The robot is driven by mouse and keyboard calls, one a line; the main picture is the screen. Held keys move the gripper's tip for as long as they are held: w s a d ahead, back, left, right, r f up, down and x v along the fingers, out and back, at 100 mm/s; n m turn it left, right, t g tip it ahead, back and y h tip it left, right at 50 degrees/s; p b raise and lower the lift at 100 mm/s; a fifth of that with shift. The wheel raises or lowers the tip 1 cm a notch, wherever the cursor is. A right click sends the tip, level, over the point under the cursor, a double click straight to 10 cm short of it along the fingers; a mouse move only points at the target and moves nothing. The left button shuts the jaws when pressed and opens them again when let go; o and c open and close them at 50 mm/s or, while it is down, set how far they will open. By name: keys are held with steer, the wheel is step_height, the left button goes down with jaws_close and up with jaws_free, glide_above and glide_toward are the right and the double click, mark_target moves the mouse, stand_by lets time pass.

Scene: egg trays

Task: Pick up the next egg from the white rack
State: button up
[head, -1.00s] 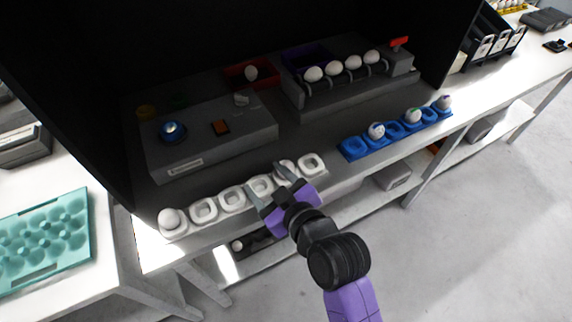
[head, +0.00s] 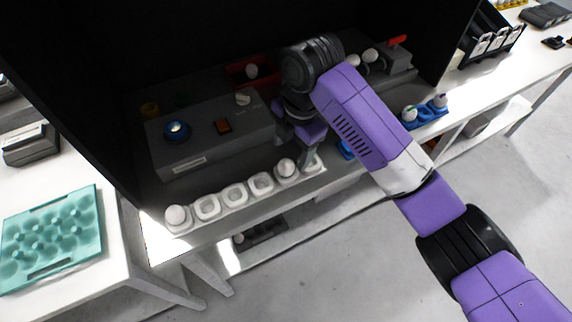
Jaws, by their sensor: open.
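The white rack (head: 221,208) runs along the front of the dark bench as a row of cups. A white egg (head: 175,215) sits in its far left cup, and another egg (head: 286,167) sits in the cup second from the right end. The cups between them look empty. My gripper (head: 294,150) points down over the right end of the rack, open, with nothing seen in it. Its fingers are close to the right egg, one beside it on the right. Whether they touch the egg or the rack I cannot tell.
A blue rack (head: 430,117) with eggs is partly behind my arm. A grey control box (head: 200,155) with a blue button stands behind the white rack. A red bin (head: 240,76) and a raised egg holder are further back. A teal tray (head: 50,238) lies on the left table.

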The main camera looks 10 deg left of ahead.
mark_target(287, 162)
step_height(287, 162, down, 2)
steer(key=shift+w+f, duration=0.1)
steer(key=shift+w+a+f+p, duration=0.15)
steer(key=shift+a+f+p, duration=0.1)
steer(key=shift+f, duration=0.6)
steer(key=shift+w+a+f+p, duration=0.15)
steer(key=shift+f+p, duration=0.15)
steer(key=shift+f, duration=0.6)
steer(key=shift+w+a+f+p, duration=0.15)
steer(key=shift+a+f+p, duration=0.1)
steer(key=shift+f, duration=0.6)
steer(key=c, duration=0.8)
